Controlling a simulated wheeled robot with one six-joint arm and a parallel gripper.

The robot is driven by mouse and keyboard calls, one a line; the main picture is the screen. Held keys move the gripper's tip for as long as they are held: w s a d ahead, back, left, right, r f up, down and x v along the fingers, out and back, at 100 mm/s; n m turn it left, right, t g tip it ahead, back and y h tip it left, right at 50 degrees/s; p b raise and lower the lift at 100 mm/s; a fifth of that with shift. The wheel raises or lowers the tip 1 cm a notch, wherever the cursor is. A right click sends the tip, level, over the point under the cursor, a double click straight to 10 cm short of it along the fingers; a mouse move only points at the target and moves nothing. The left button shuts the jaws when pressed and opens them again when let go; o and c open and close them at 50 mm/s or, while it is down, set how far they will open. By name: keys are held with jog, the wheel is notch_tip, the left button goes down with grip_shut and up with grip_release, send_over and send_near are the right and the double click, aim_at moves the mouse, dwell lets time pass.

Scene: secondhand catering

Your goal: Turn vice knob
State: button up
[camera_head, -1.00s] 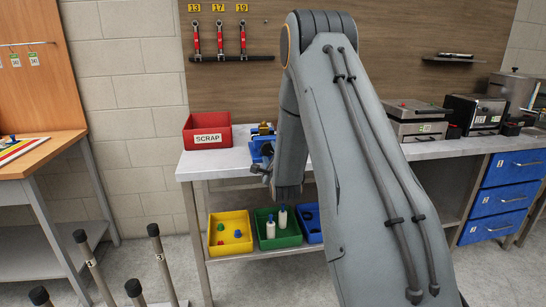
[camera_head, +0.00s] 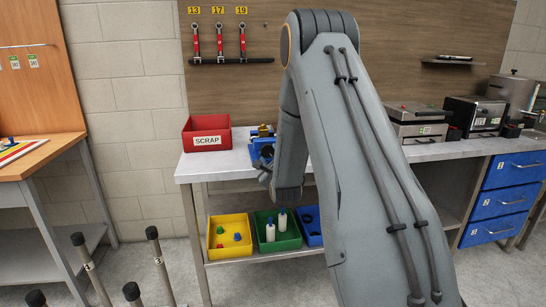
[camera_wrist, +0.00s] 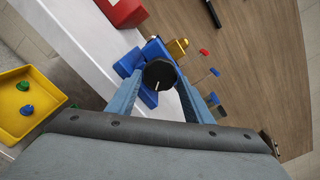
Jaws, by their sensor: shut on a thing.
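The blue vice (camera_head: 262,148) stands at the front edge of the grey workbench, beside my arm; it also shows in the wrist view (camera_wrist: 127,62). A brass-yellow part (camera_head: 262,131) is on top of it. The vice's round black knob (camera_wrist: 159,74), with a pale line on its face, lies between my two blue-grey fingers in the wrist view. My gripper (camera_wrist: 160,84) is shut on the knob. In the head view my gripper (camera_head: 266,177) is small and partly hidden by my arm, and the knob cannot be made out there.
A red SCRAP bin (camera_head: 207,133) stands on the workbench (camera_head: 226,164) left of the vice. Yellow (camera_head: 230,235), green (camera_head: 277,230) and blue bins sit on the shelf below. Steel appliances (camera_head: 418,121) stand to the right. Upright posts (camera_head: 160,262) stand at the lower left.

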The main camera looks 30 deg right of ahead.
jog(key=o, duration=1)
jog(key=shift+s+a, duration=0.1)
jog(key=shift+a, duration=0.05)
jog(key=shift+o, duration=0.2)
jog(key=b+v, duration=0.1)
jog(key=v, duration=0.6)
jog(key=shift+s, duration=0.4)
jog(key=shift+r, duration=0.1)
